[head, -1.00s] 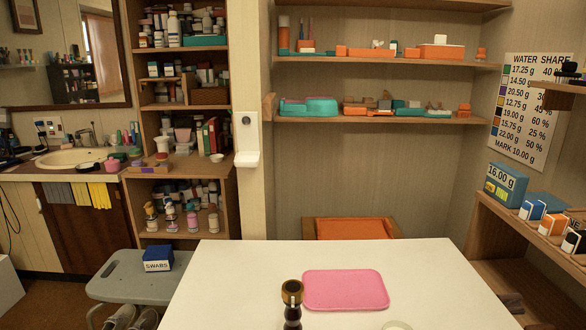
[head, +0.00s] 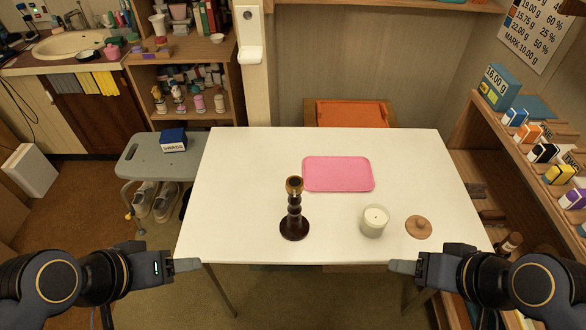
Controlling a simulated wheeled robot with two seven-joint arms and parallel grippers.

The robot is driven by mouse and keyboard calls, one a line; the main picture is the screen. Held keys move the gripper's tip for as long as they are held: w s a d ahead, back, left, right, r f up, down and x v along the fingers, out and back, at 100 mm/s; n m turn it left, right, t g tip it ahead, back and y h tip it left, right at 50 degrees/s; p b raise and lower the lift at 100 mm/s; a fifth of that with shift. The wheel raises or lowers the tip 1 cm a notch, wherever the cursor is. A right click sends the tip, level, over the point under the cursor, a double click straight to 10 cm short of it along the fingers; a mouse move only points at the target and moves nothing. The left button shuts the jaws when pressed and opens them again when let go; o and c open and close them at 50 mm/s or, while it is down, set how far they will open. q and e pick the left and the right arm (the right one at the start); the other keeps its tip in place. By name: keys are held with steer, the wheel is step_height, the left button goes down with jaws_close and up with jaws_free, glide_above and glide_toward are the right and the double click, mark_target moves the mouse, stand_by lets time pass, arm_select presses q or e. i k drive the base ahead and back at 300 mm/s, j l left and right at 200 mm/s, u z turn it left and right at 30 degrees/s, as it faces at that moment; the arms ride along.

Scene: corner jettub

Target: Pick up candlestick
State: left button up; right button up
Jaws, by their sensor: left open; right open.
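The candlestick (head: 294,212) is dark brown with a brass-coloured cup on top and a round base. It stands upright on the white table (head: 240,180), near its front edge, left of the candle jar. My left gripper (head: 200,265) is open and empty at the table's front left corner, left of the candlestick and apart from it. My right gripper (head: 390,267) is open and empty at the table's front edge, right of the candlestick and apart from it. The fingers of both grippers are seen from the side.
A pink tray (head: 338,174) lies behind the candlestick. A candle jar (head: 374,221) and a round wooden lid (head: 418,227) stand to its right. A grey stool (head: 155,158) with a blue box (head: 173,140) is at left; shelves (head: 500,130) are at right. The table's left part is clear.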

mark_target(294, 226)
steer(key=i+j, duration=0.1)
steer(key=j, duration=0.5)
steer(key=i+j+z, duration=0.1)
steer(key=j, duration=0.55)
steer(key=i+j, duration=0.1)
steer(key=j, duration=0.5)
steer(key=z, duration=0.05)
